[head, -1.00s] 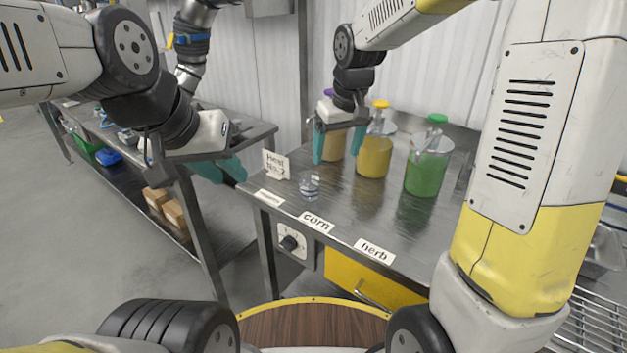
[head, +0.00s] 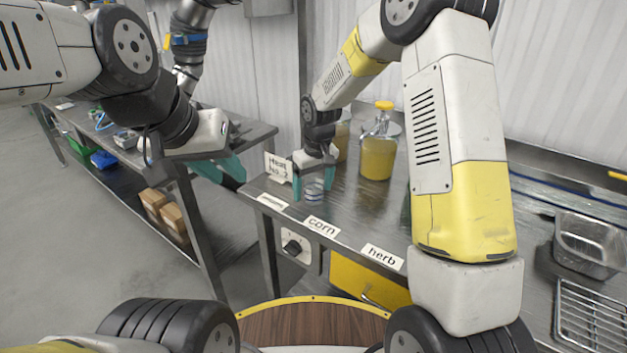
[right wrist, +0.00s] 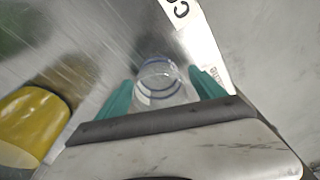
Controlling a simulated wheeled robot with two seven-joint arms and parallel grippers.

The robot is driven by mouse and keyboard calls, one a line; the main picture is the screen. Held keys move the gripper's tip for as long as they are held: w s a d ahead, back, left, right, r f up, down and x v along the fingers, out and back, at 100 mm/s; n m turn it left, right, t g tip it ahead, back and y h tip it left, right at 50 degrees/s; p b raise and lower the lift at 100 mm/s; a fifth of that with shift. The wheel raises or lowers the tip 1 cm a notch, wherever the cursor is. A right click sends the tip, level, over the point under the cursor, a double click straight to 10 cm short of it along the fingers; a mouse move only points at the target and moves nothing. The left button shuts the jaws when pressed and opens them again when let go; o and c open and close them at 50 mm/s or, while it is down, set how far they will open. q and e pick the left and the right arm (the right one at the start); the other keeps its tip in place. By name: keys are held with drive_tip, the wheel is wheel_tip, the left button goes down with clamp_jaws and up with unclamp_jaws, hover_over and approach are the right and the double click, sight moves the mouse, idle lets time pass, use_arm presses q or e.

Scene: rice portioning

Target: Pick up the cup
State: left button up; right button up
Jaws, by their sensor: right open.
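The small clear cup (head: 314,190) with blue bands stands near the front edge of the metal table, behind the corn label. My right gripper (head: 313,192) is over the cup with its teal fingers open, one on each side of it. In the right wrist view the cup (right wrist: 160,84) shows between the two fingers (right wrist: 160,98), with a gap visible on the right. Whether a finger touches it on the left I cannot tell. My left gripper (head: 222,172) is off to the left in the air, beside the table; its jaw opening is not clear.
A yellow-filled jar (head: 378,157) stands behind and right of the cup, with another jar partly hidden by my right arm. A sign (head: 278,168) stands just left of the cup. A metal pan (head: 588,241) and wire rack (head: 590,312) lie at right.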

drive_tip(key=shift+f, duration=0.2)
drive_tip(key=c, duration=1.4)
drive_tip(key=shift+c, duration=0.2)
drive_tip(key=shift+r, duration=0.15)
